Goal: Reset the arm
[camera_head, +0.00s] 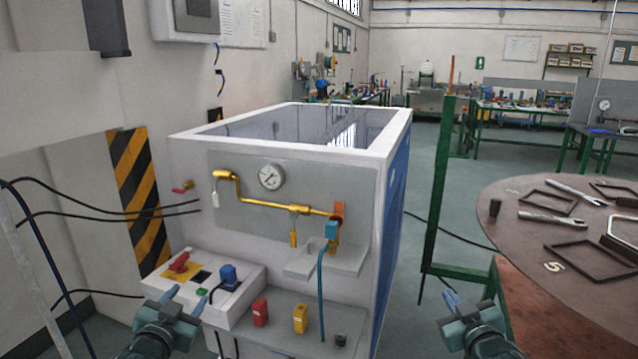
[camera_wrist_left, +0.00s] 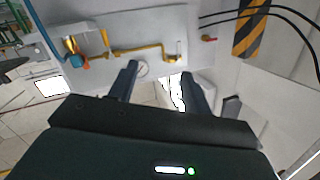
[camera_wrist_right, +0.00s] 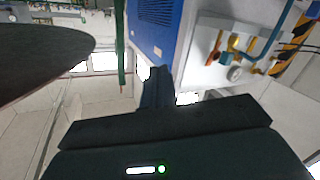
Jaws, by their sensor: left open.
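My left gripper (camera_head: 184,300) is at the lower left of the head view, in front of the white generator cabinet (camera_head: 290,150). Its two fingers stand apart with nothing between them, and they also show in the left wrist view (camera_wrist_left: 160,85). My right gripper (camera_head: 451,298) is at the lower right, between the cabinet and the round table. In the right wrist view its fingers (camera_wrist_right: 156,88) are together, with nothing seen held. Both grippers appear clear of the things around them.
The cabinet front has yellow piping (camera_head: 265,203), a gauge (camera_head: 270,176), a control box (camera_head: 205,285) with a red switch, and a shelf with red and yellow blocks. A round table (camera_head: 520,235) with frames and tools stands at right. Black cables cross at left.

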